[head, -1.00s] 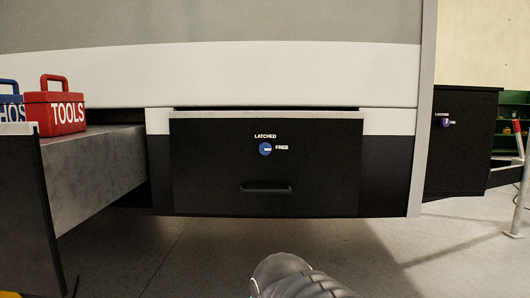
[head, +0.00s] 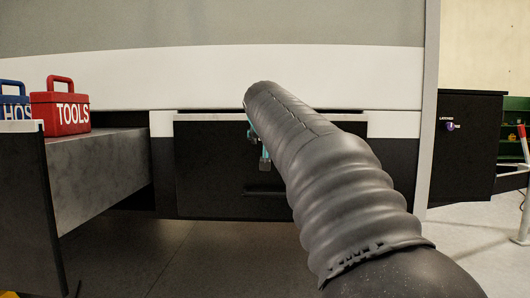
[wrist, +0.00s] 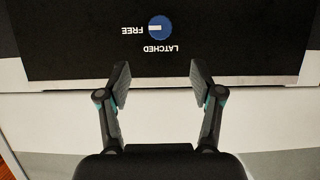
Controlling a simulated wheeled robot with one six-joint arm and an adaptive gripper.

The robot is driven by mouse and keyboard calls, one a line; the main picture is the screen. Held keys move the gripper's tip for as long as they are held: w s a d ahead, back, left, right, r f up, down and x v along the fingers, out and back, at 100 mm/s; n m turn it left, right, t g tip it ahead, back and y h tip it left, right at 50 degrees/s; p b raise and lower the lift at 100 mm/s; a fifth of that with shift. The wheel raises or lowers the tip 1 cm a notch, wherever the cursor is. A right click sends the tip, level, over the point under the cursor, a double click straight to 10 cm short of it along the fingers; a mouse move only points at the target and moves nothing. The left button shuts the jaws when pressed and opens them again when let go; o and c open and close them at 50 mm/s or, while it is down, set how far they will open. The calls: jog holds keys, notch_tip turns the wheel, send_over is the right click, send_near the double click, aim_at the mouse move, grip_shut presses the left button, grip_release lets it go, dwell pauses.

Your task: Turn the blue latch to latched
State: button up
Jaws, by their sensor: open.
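The blue latch (wrist: 159,27) is a round knob with a white bar on a black panel (head: 215,175). In the wrist view, which shows the panel upside down, the bar points left toward the word FREE, and LATCHED stands below the knob. In the head view my arm hides the knob and its labels. My gripper (wrist: 160,82) is open and empty, its two fingers spread apart. The knob lies beyond the fingertips, near the middle of the gap sideways, and the fingers do not touch it. In the head view the gripper (head: 258,148) shows only partly beside my arm.
A dark handle (head: 262,191) sits low on the panel, partly hidden. At left, a red toolbox (head: 60,110) and a blue box (head: 14,105) stand by a grey pulled-out drawer (head: 98,170). At right, another black cabinet (head: 470,165) carries a purple knob (head: 449,127).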

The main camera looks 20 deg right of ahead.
jog(key=p+x, duration=0.1)
jog(key=x, duration=1.3)
jog(key=shift+s+f, duration=0.1)
jog(key=shift+f, duration=0.05)
jog(key=shift+a, duration=0.1)
jog(key=shift+c, duration=0.3)
jog(key=c, duration=1.1)
